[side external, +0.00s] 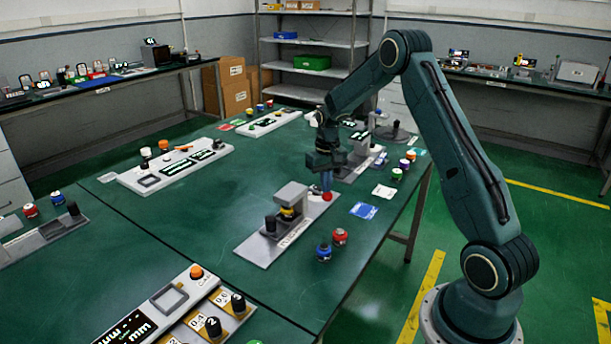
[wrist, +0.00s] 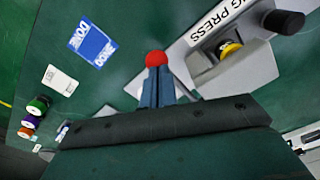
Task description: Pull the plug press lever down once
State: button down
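The plug press (side external: 291,196) is a grey block on a light base plate (side external: 262,250), with a yellow part (side external: 288,213) under its head and a black knob (side external: 270,224) at its front. A red ball (side external: 327,197), seemingly the lever's end, sits at the press's right side. My gripper (side external: 326,187) points down just above it. In the wrist view the blue fingers (wrist: 157,84) are together with their tips at the red ball (wrist: 156,59); whether they touch it is unclear. The lever's shaft is hidden. The press's label (wrist: 222,21) is partly cut off.
Blue and red round pieces (side external: 331,245) stand right of the press. A blue card (side external: 363,210) and a white card (side external: 384,191) lie to the right. Another fixture (side external: 360,158) stands behind my gripper.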

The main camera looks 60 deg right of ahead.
jog(key=shift+f, duration=0.65)
dwell(1.4)
jog(key=shift+r, duration=0.1)
dwell(0.5)
notch_tip(320, 180, up, 10)
dwell(1.5)
jog(key=shift+a, duration=0.1)
